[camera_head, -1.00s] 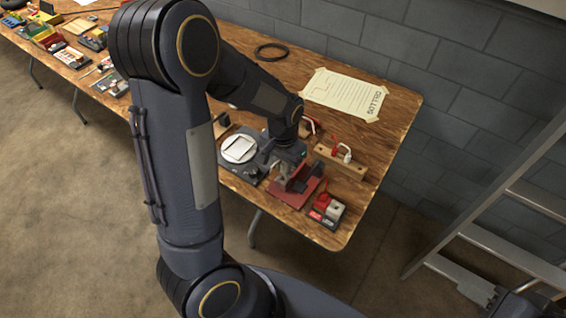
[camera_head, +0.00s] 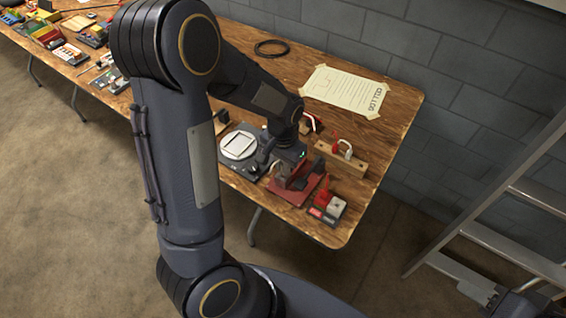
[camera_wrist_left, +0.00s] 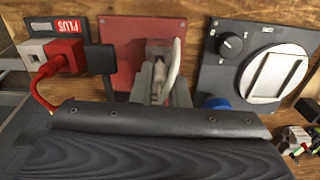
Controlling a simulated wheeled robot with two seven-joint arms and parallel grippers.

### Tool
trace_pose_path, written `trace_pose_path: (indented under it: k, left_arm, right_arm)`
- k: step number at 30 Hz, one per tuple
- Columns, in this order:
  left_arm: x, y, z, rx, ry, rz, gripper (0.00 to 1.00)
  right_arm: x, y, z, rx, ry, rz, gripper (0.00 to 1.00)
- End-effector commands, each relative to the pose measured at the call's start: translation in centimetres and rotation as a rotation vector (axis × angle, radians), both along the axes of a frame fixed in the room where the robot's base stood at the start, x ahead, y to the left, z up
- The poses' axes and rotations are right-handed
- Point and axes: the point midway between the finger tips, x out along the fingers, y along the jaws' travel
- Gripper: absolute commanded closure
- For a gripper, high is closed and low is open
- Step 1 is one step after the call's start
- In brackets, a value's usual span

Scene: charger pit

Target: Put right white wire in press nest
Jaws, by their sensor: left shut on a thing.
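My left gripper (camera_head: 284,177) is over the red press (camera_head: 296,196) near the table's front edge. In the left wrist view the gripper (camera_wrist_left: 157,92) is shut on the white wire (camera_wrist_left: 172,66), in front of the red press plate (camera_wrist_left: 122,40). The wire's loop rises beside the fingers. The fingers and wrist hide part of the press, and I cannot tell whether the wire touches the nest. My right gripper (camera_head: 482,293) shows only partly at the lower right, and its jaws are unclear.
A wooden block (camera_head: 352,170) holding red and white wires stands behind the press. A red and white plug unit (camera_head: 327,209) is to its right, and a black device with a round plate (camera_head: 239,146) to its left. A paper sheet (camera_head: 343,92) lies at the back.

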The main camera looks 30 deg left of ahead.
Motion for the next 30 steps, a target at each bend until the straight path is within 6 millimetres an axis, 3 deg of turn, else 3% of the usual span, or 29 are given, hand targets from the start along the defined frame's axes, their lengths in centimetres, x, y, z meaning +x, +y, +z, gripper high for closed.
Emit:
trace_pose_path:
  k: [16,30]
  left_arm:
    - [0.0,0.0,-1.5,0.0,0.001,0.0,1.0]
    - [0.0,0.0,-1.5,0.0,0.001,0.0,1.0]
  right_arm:
    - [0.0,0.0,-1.2,0.0,0.0,0.0,0.61]
    - [0.0,0.0,-1.3,0.0,0.0,0.0,0.61]
